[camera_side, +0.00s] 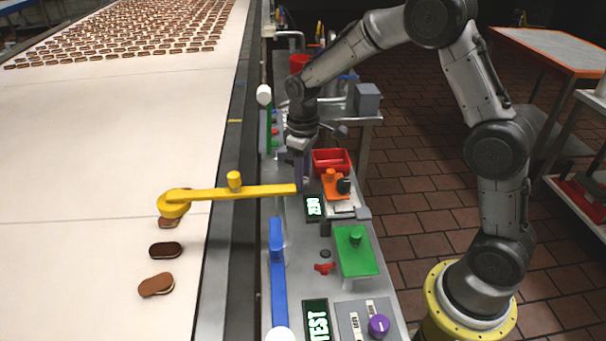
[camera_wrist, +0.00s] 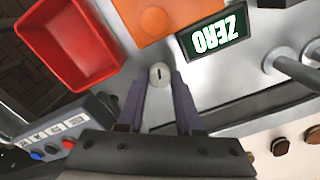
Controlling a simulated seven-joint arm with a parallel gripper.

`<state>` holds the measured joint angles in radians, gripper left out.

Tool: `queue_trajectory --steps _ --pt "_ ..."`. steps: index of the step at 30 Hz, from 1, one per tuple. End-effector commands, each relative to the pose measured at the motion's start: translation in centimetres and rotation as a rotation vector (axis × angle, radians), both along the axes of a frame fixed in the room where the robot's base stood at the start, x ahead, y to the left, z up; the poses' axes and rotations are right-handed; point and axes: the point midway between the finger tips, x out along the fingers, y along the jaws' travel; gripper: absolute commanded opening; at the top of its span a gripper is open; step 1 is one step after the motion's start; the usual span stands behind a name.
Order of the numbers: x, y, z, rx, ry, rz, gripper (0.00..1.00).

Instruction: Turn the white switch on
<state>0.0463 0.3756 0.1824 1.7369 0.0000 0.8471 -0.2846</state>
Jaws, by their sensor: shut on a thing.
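The white switch (camera_wrist: 159,70) is a small round pale knob with a short dark mark on its face, in the wrist view. The mark runs roughly up and down in that picture. My gripper (camera_wrist: 160,82) has its purple fingers on either side of the knob and is shut on it. In the side view my gripper (camera_side: 300,181) points down at the grey panel, near the end of the yellow arm. The switch cannot be made out there.
A yellow arm (camera_side: 240,192) reaches over the conveyor (camera_side: 110,120). A blue lever (camera_side: 278,270) and a green box (camera_side: 357,257) stand nearer on the panel.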

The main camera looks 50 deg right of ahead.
Motion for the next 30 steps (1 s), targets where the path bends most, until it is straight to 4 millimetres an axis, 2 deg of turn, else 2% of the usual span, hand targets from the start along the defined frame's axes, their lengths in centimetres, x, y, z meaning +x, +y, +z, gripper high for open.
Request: queue_trajectory --steps 15,24,30 --pt "0.01 -0.02 0.15 0.000 -0.001 -0.465 0.00" --pt "0.01 -0.02 0.14 0.000 -0.001 -0.639 0.00" --pt "0.03 -0.02 0.18 0.000 -0.002 -0.694 0.00"
